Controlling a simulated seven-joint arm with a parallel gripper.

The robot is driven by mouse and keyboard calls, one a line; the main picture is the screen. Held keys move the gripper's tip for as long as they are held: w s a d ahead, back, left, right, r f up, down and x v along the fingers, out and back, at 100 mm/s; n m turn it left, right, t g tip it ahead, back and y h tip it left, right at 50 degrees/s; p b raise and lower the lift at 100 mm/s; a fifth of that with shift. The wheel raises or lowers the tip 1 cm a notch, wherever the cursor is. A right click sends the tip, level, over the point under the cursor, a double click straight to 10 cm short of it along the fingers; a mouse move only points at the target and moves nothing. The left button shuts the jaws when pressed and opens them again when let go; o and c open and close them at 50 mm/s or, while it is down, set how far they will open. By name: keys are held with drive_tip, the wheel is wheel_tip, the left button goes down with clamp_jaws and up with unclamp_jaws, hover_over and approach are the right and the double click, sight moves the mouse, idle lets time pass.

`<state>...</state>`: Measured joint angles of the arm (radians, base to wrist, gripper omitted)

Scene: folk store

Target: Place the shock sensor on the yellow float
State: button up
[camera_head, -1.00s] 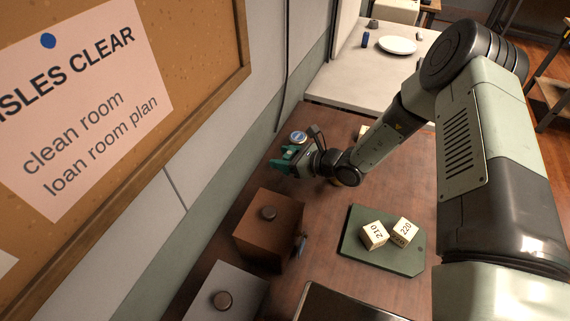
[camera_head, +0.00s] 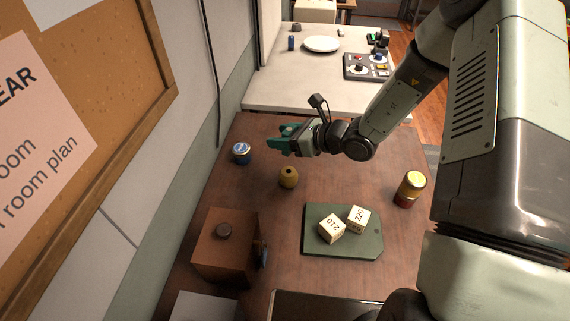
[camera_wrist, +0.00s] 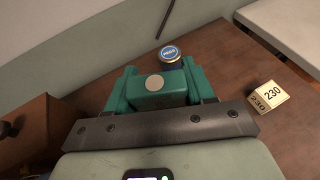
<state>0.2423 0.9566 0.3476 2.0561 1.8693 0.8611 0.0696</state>
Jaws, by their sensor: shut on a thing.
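My gripper (camera_head: 283,140) has teal fingers and is shut on a dark green block with a pale round disc on its face, seemingly the shock sensor (camera_wrist: 154,84). In the wrist view the block sits between both fingers; in the head view it is hard to separate from them. A rounded, dull yellow piece with a dark spot on top, apparently the yellow float (camera_head: 288,178), stands on the brown table. My gripper is raised above the table, farther back than the float. The float is not visible in the wrist view.
A blue-lidded jar (camera_head: 242,153) stands left of the float. A green board (camera_head: 318,244) with numbered cubes lies in front. A yellow-topped can (camera_head: 411,188) stands right. A brown box (camera_head: 225,258) is front left. A 230 cube (camera_wrist: 268,97) shows in the wrist view.

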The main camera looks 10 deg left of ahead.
wheel_tip(320, 180, down, 8)
drive_tip(key=shift+r, duration=0.1)
idle(0.4)
drive_tip(key=o, duration=1.1)
drive_tip(key=shift+f, duration=0.2)
drive_tip(key=shift+r, duration=0.2)
drive_tip(key=v, duration=1.2)
